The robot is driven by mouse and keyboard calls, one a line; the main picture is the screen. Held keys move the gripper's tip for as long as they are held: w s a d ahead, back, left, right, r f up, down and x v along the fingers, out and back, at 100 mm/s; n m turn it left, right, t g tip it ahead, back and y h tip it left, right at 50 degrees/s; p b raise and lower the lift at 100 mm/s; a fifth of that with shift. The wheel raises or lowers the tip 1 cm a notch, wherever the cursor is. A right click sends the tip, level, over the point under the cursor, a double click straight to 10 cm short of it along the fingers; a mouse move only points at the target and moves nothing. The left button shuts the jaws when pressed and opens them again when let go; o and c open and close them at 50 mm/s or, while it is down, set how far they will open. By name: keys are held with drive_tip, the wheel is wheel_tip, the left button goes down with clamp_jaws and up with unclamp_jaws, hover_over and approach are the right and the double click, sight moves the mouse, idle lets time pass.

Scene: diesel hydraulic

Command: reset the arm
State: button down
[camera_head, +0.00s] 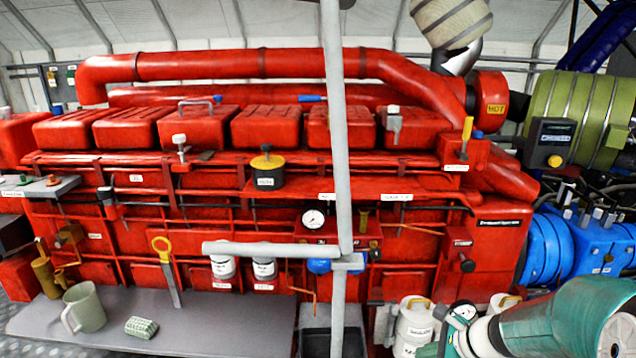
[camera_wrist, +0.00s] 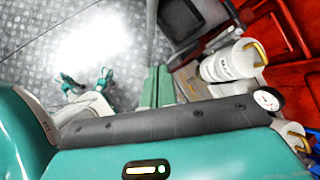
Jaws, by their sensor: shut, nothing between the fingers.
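My gripper (camera_wrist: 157,78) shows in the wrist view as two green fingers side by side. They are shut together with nothing between them, beyond the dark edge of my wrist. In the head view, part of my teal and white arm is at the lower right, in front of the engine's right end. I cannot clearly make out the fingertips there. A white canister with a yellow handle (camera_wrist: 232,62) is to the right of my gripper in the wrist view, apart from it. It also shows in the head view (camera_head: 414,326), just left of my arm.
The red engine (camera_head: 300,180) fills the middle. A grey pole (camera_head: 336,120) stands before it. A grey shelf (camera_head: 230,325) holds a pale mug (camera_head: 84,307) and a green patterned block (camera_head: 141,327). A dark bin (camera_wrist: 186,20) stands near the canister. Open floor (camera_wrist: 50,60) lies left.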

drive_tip(key=s+a+r+n+h, duration=0.3)
drive_tip(key=s+r+n, duration=0.5)
drive_tip(key=n, duration=0.3)
drive_tip(key=s+a+r+n+h, duration=0.2)
drive_tip(key=s+a+r+n, duration=0.2)
drive_tip(key=s+r+n, duration=0.4)
drive_tip(key=n, duration=0.2)
drive_tip(key=shift+s+a+r+n+h, duration=0.15)
drive_tip(key=shift+a+r+n+h, duration=0.15)
drive_tip(key=shift+a+n+h, duration=0.1)
